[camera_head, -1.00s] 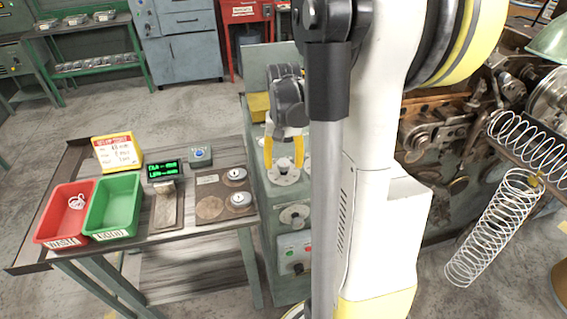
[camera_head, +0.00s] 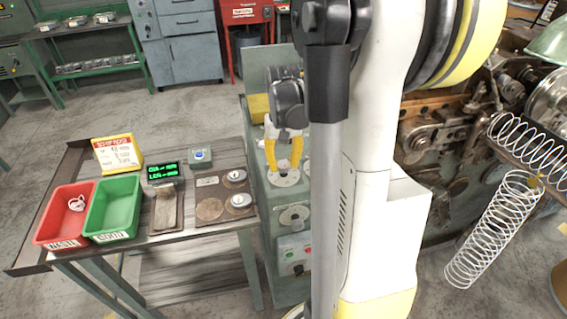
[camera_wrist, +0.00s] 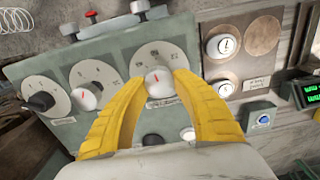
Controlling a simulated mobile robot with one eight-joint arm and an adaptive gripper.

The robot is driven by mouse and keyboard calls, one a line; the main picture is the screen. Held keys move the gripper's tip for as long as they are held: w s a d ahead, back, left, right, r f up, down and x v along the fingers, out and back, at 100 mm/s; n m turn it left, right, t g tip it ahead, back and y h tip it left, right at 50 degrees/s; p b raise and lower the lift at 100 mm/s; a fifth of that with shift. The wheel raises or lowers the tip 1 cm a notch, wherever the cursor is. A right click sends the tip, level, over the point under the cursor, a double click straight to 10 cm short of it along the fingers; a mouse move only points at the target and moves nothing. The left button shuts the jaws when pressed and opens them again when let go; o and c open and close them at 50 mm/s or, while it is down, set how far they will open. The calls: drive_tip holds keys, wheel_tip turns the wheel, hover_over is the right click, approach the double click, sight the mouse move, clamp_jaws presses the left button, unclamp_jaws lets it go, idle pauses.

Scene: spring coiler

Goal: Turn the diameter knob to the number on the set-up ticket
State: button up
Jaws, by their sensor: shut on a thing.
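My gripper (camera_wrist: 162,84) has its two yellow fingers on either side of a pale knob (camera_wrist: 158,78) with a red mark, and is shut on it. The knob sits on a round dial plate (camera_wrist: 151,54) with printed numbers, too small to read surely. The red mark points up toward the upper numbers. In the head view my gripper (camera_head: 284,168) reaches down over the dial plate (camera_head: 283,180) on the green machine's panel; the fingers hide the knob there.
Two more dials sit beside the held one: a white knob (camera_wrist: 87,98) and a black knob (camera_wrist: 40,102). The bench holds a green-lit display (camera_head: 163,172), a blue-button box (camera_head: 200,157), a red bin (camera_head: 62,212) and a green bin (camera_head: 113,208).

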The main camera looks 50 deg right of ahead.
sight(283, 163)
drive_tip(key=n, duration=0.4)
drive_tip(key=shift+a, duration=0.1)
drive_tip(key=shift+n, duration=2)
drive_tip(key=o, duration=1.2)
wheel_tip(283, 163, up, 12)
